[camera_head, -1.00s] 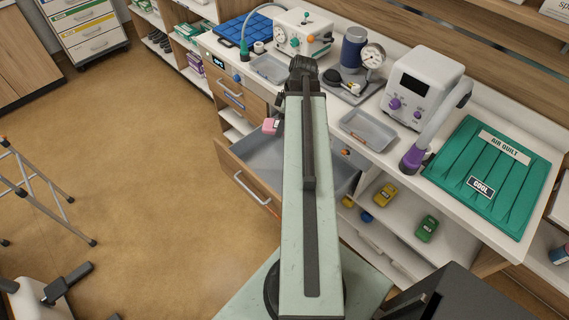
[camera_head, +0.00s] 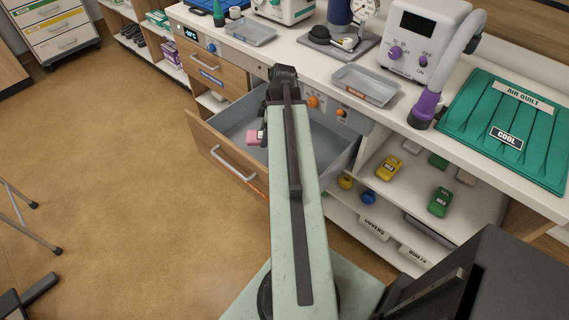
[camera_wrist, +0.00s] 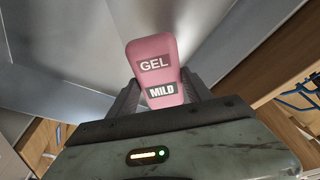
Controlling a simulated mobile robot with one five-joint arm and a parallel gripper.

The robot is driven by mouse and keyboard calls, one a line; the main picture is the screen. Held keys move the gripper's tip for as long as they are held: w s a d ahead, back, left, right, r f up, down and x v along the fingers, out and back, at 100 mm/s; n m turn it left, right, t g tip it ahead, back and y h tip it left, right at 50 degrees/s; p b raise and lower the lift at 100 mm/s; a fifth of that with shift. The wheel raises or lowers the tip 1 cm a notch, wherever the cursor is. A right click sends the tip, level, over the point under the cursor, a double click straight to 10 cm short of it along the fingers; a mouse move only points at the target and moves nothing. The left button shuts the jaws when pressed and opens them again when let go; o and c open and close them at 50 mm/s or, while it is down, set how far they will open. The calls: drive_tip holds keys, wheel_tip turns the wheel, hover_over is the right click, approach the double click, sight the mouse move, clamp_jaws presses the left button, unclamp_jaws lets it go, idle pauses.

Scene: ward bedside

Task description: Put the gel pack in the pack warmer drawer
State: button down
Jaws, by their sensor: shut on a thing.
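The pink gel pack (camera_wrist: 154,68), labelled GEL and MILD, is held between the two fingers of my gripper (camera_wrist: 162,92) in the wrist view. In the head view the pack (camera_head: 252,137) shows as a small pink shape beside my arm, over the open drawer. My gripper (camera_head: 262,133) is mostly hidden by my arm there. The open drawer (camera_head: 231,119) is grey inside with a wooden front, and its visible floor looks empty. My arm covers part of it. Grey drawer walls (camera_wrist: 222,25) surround the pack in the wrist view. I cannot tell whether the pack touches the drawer.
A closed drawer (camera_head: 207,77) with a display is left of the open one. Grey trays (camera_head: 366,84), a white machine with a purple hose (camera_head: 421,40) and a green AIR QUILT (camera_head: 507,128) are on the counter. Yellow (camera_head: 389,167) and green packs (camera_head: 439,202) lie on the lower shelf.

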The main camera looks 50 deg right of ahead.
sight(264, 163)
wheel_tip(264, 163, down, 13)
drive_tip(key=b, duration=1.1)
drive_tip(key=shift+f, duration=0.15)
drive_tip(key=shift+r, duration=0.25)
drive_tip(key=shift+f, duration=0.25)
drive_tip(key=shift+c, duration=2.3)
unclamp_jaws()
drive_tip(key=shift+r, duration=0.1)
drive_tip(key=p+v, duration=1.1)
drive_tip(key=shift+w+r, duration=0.1)
drive_tip(key=shift+r, duration=0.2)
drive_tip(key=shift+d+r+p, duration=0.15)
drive_tip(key=shift+r+p, duration=0.25)
drive_tip(key=shift+r, duration=0.05)
drive_tip(key=shift+s+f, duration=0.1)
drive_tip(key=shift+s, duration=0.1)
